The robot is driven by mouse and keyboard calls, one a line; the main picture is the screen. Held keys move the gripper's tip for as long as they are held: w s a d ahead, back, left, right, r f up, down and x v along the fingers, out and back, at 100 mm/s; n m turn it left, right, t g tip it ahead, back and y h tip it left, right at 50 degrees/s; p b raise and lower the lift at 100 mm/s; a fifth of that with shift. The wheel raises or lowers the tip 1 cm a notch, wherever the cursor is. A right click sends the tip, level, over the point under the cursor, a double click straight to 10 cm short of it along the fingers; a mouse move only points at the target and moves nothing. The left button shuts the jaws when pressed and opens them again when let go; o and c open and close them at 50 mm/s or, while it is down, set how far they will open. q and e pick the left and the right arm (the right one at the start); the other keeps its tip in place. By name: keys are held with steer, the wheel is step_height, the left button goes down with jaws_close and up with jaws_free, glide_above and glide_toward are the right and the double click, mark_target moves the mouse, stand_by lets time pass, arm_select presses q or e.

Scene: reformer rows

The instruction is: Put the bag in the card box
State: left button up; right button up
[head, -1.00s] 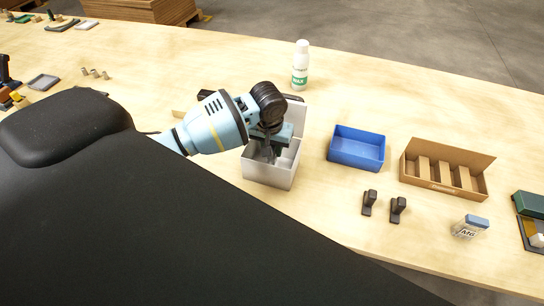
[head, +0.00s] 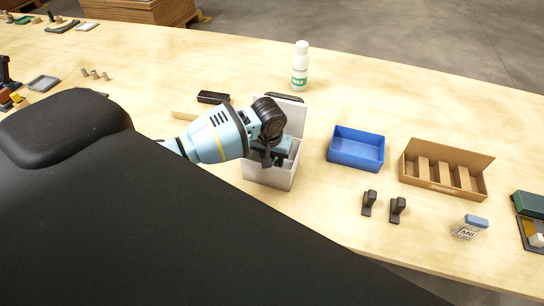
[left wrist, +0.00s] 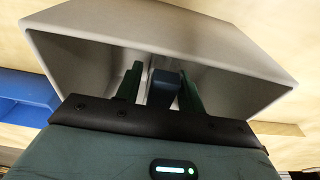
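A small clear bag marked M6 with a blue top (head: 469,227) stands near the table's front edge at the right in the head view. My left gripper (head: 272,160) reaches down into an open grey box (head: 266,178). In the left wrist view its green fingers (left wrist: 162,90) stand apart on either side of a small dark blue-topped thing (left wrist: 164,88). A gap shows on the left of it. I cannot tell whether it is another bag. My right gripper is out of view.
A blue tray (head: 357,165) lies between the grey box and the card box. Two dark upright pieces (head: 384,206) stand in front. A white bottle (head: 300,68) stands behind. A dark green case (head: 530,204) is at the right edge.

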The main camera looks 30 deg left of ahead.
arm_select(q)
steer(key=shift+o, duration=0.9)
steer(key=shift+r, duration=0.55)
steer(key=r, duration=0.3)
steer(key=s+r, duration=0.1)
steer(key=r, duration=0.7)
steer(key=shift+s+d, duration=0.2)
steer(key=shift+s, duration=0.2)
